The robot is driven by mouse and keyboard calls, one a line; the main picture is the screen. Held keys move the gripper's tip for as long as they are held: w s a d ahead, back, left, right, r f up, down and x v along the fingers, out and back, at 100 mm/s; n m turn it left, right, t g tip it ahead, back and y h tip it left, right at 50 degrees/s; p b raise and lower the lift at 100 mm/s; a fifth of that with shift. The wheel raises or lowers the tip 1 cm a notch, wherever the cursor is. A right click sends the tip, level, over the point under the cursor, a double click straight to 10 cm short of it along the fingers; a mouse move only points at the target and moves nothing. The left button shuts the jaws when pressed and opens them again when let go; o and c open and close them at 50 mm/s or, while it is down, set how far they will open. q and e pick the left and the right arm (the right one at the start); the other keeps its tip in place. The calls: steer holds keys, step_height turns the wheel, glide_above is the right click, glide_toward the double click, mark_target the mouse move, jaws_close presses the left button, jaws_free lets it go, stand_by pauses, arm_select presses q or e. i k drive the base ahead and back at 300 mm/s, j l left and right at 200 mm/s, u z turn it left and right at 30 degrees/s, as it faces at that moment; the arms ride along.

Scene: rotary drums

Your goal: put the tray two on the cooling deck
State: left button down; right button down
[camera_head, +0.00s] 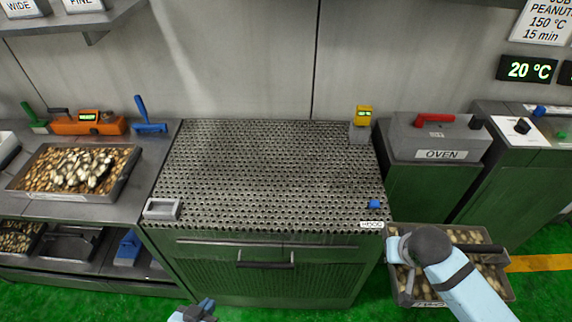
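The cooling deck (270,165) is the perforated metal top of the green cabinet in the middle. A grey tray of pale nuts (504,278) is at the lower right, lower than the deck top and beside the cabinet. Its front label is partly cut off by my arm, so I cannot tell whether it reads two. My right gripper (399,247) is at this tray's left side, mostly hidden behind my wrist; its hold on the tray is unclear. My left gripper (205,308) shows only partly at the bottom edge, in front of the cabinet and away from the tray.
The deck's middle is clear. A small grey frame (162,208), a blue piece (374,204) and a yellow display unit (363,117) stand at its edges. Another nut tray (113,185) is on the left bench. The oven (437,137) stands to the right.

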mark_target(256, 167)
steer(key=j, duration=0.65)
steer(key=i+j, duration=0.1)
steer(key=j, duration=0.55)
steer(key=i+j, duration=0.25)
steer(key=i+l, duration=0.1)
steer(key=i, duration=0.2)
